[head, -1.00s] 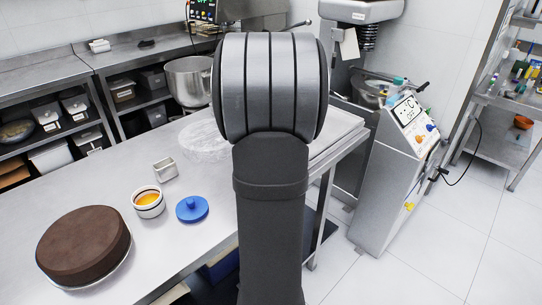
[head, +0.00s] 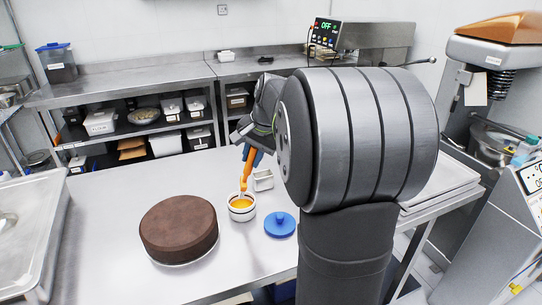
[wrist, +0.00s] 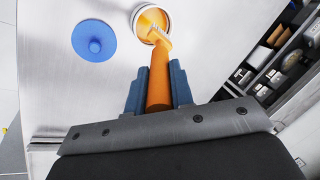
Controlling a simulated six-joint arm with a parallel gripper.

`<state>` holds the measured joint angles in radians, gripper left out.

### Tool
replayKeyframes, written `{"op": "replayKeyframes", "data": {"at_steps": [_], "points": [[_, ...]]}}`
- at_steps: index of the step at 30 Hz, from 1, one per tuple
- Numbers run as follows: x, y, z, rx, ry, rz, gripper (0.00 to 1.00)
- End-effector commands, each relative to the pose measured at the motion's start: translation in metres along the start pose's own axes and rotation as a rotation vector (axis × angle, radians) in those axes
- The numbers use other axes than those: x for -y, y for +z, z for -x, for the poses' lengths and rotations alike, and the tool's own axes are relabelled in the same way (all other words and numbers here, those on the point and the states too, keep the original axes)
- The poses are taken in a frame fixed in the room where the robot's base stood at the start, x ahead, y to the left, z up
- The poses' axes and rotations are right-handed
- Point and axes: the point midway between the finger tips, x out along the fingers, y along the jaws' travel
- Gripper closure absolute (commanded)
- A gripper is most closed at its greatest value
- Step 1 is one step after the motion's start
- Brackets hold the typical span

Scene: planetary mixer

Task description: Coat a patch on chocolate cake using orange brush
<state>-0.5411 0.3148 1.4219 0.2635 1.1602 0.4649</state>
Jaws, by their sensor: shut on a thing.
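The chocolate cake (head: 178,228) is a round brown cake on a thin board on the steel table. To its right stands a small white bowl (head: 241,212) of orange glaze, which also shows at the top of the wrist view (wrist: 139,14). My gripper (head: 253,152) is shut on the handle of the orange brush (head: 245,172). The brush points down, with its bristle end at the bowl of glaze. In the wrist view the brush (wrist: 159,78) sits between the two blue fingers, its tip over the bowl. I cannot tell how deep the bristles are.
A blue lid (head: 280,225) lies right of the bowl. A small metal container (head: 263,181) stands behind it. A large tray (head: 30,235) is at the left. The table between tray and cake is clear. Shelves line the back wall.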

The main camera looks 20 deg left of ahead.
Motion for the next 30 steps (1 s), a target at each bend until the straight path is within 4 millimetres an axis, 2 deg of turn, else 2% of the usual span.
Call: {"op": "replayKeyframes", "data": {"at_steps": [16, 30], "points": [[-0.017, 0.005, -0.046, 0.002, 0.002, 0.0, 1.0], [-0.02, 0.005, -0.055, 0.0, 0.001, 0.0, 1.0]]}}
